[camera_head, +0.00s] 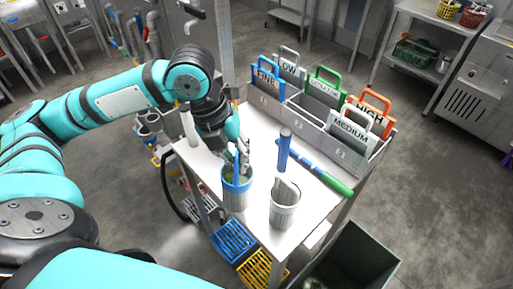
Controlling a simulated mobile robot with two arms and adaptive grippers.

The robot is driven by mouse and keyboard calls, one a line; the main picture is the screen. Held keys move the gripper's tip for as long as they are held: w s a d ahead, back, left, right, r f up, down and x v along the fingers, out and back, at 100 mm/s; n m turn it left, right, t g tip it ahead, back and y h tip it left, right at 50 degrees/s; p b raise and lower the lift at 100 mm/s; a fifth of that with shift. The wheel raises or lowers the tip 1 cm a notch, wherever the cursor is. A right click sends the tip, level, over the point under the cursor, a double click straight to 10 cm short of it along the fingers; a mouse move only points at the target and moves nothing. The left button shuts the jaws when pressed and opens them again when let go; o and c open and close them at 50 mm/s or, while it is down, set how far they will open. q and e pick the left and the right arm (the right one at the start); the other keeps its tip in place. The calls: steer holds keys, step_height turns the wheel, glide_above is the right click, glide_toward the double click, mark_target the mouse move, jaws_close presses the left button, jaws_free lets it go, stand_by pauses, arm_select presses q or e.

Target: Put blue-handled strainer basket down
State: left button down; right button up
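The blue-handled strainer basket (236,199) has a blue rim, a pale lower body and some green inside. It is upright at the near left part of the metal cart top (258,166); I cannot tell whether its base touches the top. My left gripper (243,150) comes down from above left, with its fingers at the upper end of the basket's blue handle (237,166). The fingers look closed on the handle, though the contact is small and partly hidden. My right gripper is not in view.
A grey basket (285,213) stands close on the right. Behind it are an upright blue cylinder (284,149), a blue-and-green tool (327,178) and a divided rack (293,118) of labelled, coloured-handle plates. Blue (233,240) and yellow (263,270) crates and a dark bin (352,262) are below.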

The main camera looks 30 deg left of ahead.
arm_select(q)
steer(key=w+d+f+p, duration=0.1)
steer(key=w+f, duration=0.3)
steer(key=w, duration=0.1)
steer(key=shift+d, duration=0.35)
steer(key=c, duration=2)
jaws_free()
steer(key=o, duration=0.5)
steer(key=v, duration=1.2)
